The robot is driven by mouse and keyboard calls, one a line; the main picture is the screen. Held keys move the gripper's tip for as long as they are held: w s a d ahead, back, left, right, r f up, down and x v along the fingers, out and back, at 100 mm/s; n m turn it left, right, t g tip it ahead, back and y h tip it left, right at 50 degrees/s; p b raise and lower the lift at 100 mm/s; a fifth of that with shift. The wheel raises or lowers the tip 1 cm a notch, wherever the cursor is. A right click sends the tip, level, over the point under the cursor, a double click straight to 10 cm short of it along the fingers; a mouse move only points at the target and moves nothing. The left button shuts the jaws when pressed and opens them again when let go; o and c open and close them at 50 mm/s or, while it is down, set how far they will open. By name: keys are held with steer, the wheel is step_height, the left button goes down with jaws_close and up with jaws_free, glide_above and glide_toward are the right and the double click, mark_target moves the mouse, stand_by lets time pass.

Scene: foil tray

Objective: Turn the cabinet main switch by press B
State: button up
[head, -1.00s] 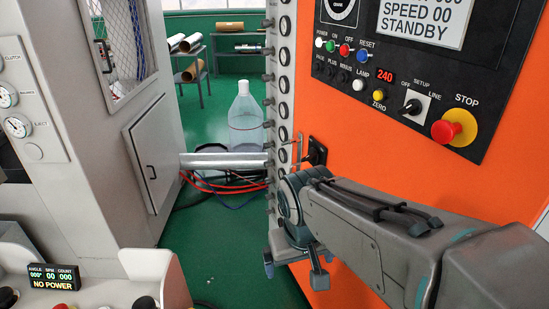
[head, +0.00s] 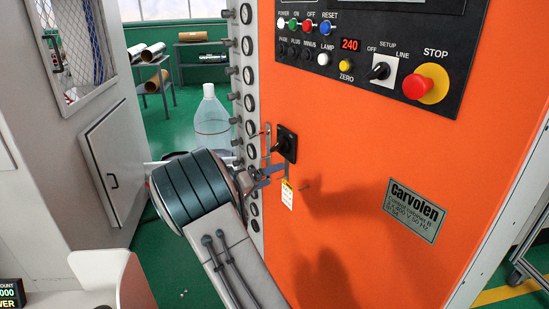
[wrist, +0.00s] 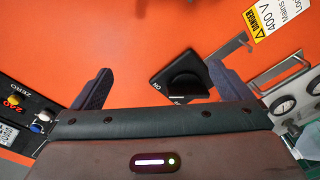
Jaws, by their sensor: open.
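The main switch is a black rotary handle on a square black plate (head: 286,143), on the left part of the orange cabinet front (head: 345,130). It also shows in the wrist view (wrist: 180,78), where an "ON" mark is readable on the plate. My gripper (wrist: 158,69) is open, with one finger left of the switch and the other at its right side in the wrist view. In the head view my gripper (head: 266,172) is just below and left of the switch, partly hidden by my wrist. I cannot tell whether a finger touches the handle.
A danger tag (head: 287,194) hangs below the switch; it is large in the wrist view (wrist: 268,20). A metal bar (wrist: 285,68) lies right of the switch there. A control panel (head: 370,45) with a red stop button (head: 420,85) is above right. A nameplate (head: 413,211) sits lower right.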

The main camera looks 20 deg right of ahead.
mark_target(277, 148)
steer(key=w+a+f+n+t+h+b, duration=0.1)
steer(key=w+a+f+t+h, duration=0.1)
steer(key=w+a+t, duration=0.4)
steer(key=shift+g, duration=0.6)
steer(key=x, duration=0.5)
steer(key=p+x, duration=0.1)
steer(key=x, duration=0.4)
steer(key=p+x, duration=0.1)
steer(key=x, duration=0.4)
steer(key=shift+w+d+f, duration=0.15)
steer(key=shift+d+f, duration=0.05)
steer(key=shift+f, duration=0.05)
steer(key=c, duration=1)
